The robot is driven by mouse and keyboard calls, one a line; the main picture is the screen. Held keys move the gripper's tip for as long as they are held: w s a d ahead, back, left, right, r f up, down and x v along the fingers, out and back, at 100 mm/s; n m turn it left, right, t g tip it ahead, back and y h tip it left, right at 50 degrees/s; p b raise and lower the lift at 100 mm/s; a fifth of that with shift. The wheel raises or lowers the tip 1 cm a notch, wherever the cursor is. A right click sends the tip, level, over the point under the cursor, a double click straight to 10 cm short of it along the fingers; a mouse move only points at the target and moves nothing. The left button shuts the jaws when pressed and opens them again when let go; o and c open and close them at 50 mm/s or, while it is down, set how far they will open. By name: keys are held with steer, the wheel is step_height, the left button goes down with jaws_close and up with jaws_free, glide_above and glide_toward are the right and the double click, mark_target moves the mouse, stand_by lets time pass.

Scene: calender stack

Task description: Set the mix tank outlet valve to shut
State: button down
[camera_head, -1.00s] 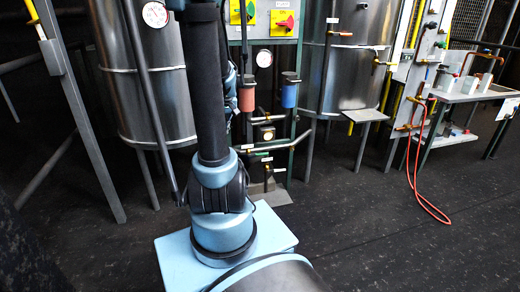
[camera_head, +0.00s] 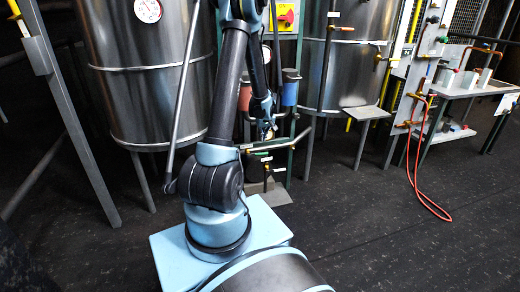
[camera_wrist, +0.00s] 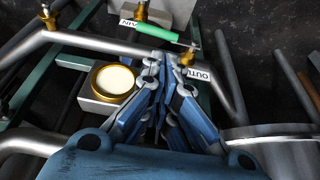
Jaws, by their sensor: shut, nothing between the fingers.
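In the wrist view my gripper (camera_wrist: 158,66) is shut and empty, its fingertips at a silver pipe. A brass valve fitting (camera_wrist: 188,57) sits just right of the fingertips, by a tag (camera_wrist: 197,74) reading "OUTL", the rest hidden. A green lever handle (camera_wrist: 156,33) lies beyond the fingertips, beside a partly hidden tag (camera_wrist: 130,23) ending in "AIN". I cannot tell whether the fingers touch the outlet fitting, and its lever position is unclear. In the head view my gripper (camera_head: 265,128) is low among the pipes between two steel tanks.
A round brass-rimmed fitting (camera_wrist: 114,82) on a silver block is left of my fingers. The left tank (camera_head: 130,90) and right tank (camera_head: 350,75) flank the pipework. A bench (camera_head: 470,90) and a red hose (camera_head: 415,180) are at the right. The floor in front is clear.

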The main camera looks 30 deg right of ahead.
steer(key=d+f, duration=0.1)
glide_toward(258, 155)
steer(key=shift+w+d+f, duration=0.55)
steer(key=shift+f, duration=0.35)
steer(key=shift+w+d+f, duration=0.5)
steer(key=shift+w+f, duration=0.1)
steer(key=shift+f, duration=0.3)
steer(key=shift+w+d+f, duration=0.55)
steer(key=shift+f, duration=0.4)
steer(key=shift+d, duration=0.2)
steer(key=shift+f, duration=0.1)
